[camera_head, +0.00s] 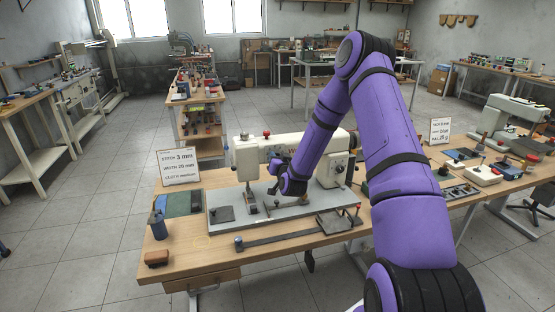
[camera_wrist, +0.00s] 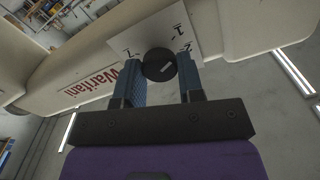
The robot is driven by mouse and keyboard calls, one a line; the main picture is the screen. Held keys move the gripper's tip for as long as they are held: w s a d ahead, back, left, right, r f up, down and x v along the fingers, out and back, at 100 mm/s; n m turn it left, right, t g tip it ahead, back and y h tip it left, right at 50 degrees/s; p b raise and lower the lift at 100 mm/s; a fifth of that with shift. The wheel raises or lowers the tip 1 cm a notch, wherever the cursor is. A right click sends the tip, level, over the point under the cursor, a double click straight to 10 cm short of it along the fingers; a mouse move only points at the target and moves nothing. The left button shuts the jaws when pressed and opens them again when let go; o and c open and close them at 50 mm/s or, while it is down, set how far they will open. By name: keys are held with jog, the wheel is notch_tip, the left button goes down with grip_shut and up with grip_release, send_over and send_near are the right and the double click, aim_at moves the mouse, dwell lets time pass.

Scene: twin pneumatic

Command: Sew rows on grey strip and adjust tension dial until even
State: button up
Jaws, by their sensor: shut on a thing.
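The cream sewing machine (camera_head: 250,155) stands on a grey base plate (camera_head: 290,212) on the wooden table. My gripper (camera_head: 275,187) is at the machine's front, below its arm. In the wrist view, my gripper (camera_wrist: 159,72) has its two blue-grey fingers on either side of a round black dial (camera_wrist: 158,64) and is shut on it. A white plate (camera_wrist: 150,33) with numbers lies behind the dial; the fingers and dial hide part of it. A long dark grey strip (camera_head: 290,235) lies along the table's front; I cannot tell whether it is the sewing strip.
A sign (camera_head: 179,166) reading stitch 3 mm stands left of the machine. Green and blue pieces (camera_head: 183,203), a dark blue cylinder (camera_head: 158,226) and a brown block (camera_head: 157,258) lie at the table's left. A second machine (camera_head: 510,118) stands on the right.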

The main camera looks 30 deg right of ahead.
jog(key=m, duration=0.6)
jog(key=shift+m, duration=0.4)
dwell(0.5)
jog(key=o, duration=0.9)
jog(key=shift+s, duration=0.1)
jog(key=v, duration=1)
jog(key=shift+s, duration=0.35)
